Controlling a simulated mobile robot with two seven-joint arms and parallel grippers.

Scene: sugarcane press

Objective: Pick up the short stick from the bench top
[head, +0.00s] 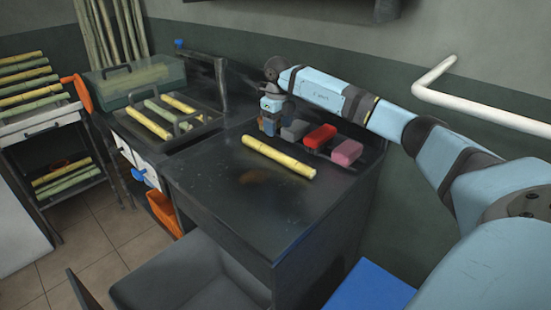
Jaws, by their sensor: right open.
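A short yellow stick (279,157) lies flat on the dark bench top (225,195), slanting from upper left to lower right. My right gripper (269,126) comes in from the right and points down over the back of the bench, behind the stick and apart from it in the picture. It is open, and I see nothing held in it. Its fingers are small, and their exact height above the bench is hard to tell. My left gripper is not in view.
Red (320,136), pink (346,152) and grey (295,130) blocks sit right of my right gripper. A tray (190,135) of sticks and a clear green box (135,82) stand left. More sticks fill a rack (40,125). The bench front is clear.

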